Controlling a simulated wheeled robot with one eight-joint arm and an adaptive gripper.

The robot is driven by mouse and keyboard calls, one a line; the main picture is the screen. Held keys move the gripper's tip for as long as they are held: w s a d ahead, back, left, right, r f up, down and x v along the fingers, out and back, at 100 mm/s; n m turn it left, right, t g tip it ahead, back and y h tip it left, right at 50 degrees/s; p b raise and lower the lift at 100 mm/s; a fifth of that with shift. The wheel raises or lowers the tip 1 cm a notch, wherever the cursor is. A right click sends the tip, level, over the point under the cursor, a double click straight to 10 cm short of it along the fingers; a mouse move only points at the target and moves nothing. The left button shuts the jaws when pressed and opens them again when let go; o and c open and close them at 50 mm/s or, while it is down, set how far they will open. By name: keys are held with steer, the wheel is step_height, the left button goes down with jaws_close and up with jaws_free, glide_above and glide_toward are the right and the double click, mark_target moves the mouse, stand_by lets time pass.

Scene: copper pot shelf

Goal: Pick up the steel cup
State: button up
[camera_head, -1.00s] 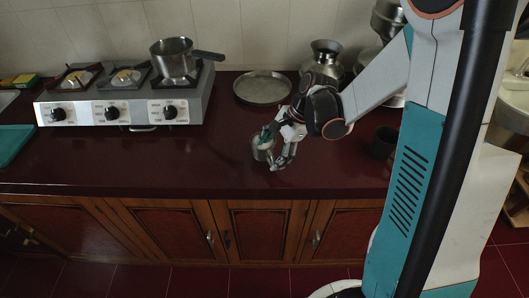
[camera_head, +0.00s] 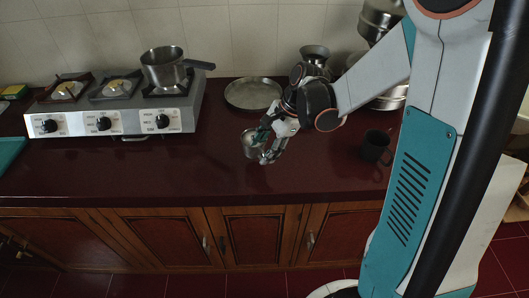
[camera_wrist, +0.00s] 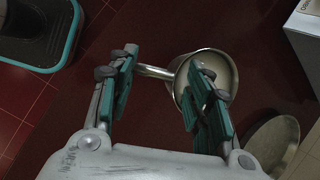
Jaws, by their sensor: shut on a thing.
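The steel cup (camera_head: 251,150) is a small shiny cup near the middle of the dark red counter. In the wrist view the cup (camera_wrist: 229,64) shows its round rim and pale inside, with its handle (camera_wrist: 155,72) pointing left. My gripper (camera_head: 266,146) is shut on the cup from its handle side. In the wrist view one finger of my gripper (camera_wrist: 162,88) is by the handle's outer end and the other overlaps the cup's opening. The cup looks roughly upright. A gap under it is hard to make out.
A grey stove (camera_head: 115,117) with a saucepan (camera_head: 163,68) stands at the left. A round steel plate (camera_head: 252,94) lies behind the cup, with a metal jar (camera_head: 314,58) beside it. A dark mug (camera_head: 376,147) stands to the right. The counter's front middle is clear.

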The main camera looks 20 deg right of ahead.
step_height(320, 180, up, 16)
steer(key=p, duration=0.4)
steer(key=shift+p, duration=0.4)
steer(key=shift+f, duration=0.1)
jaws_close()
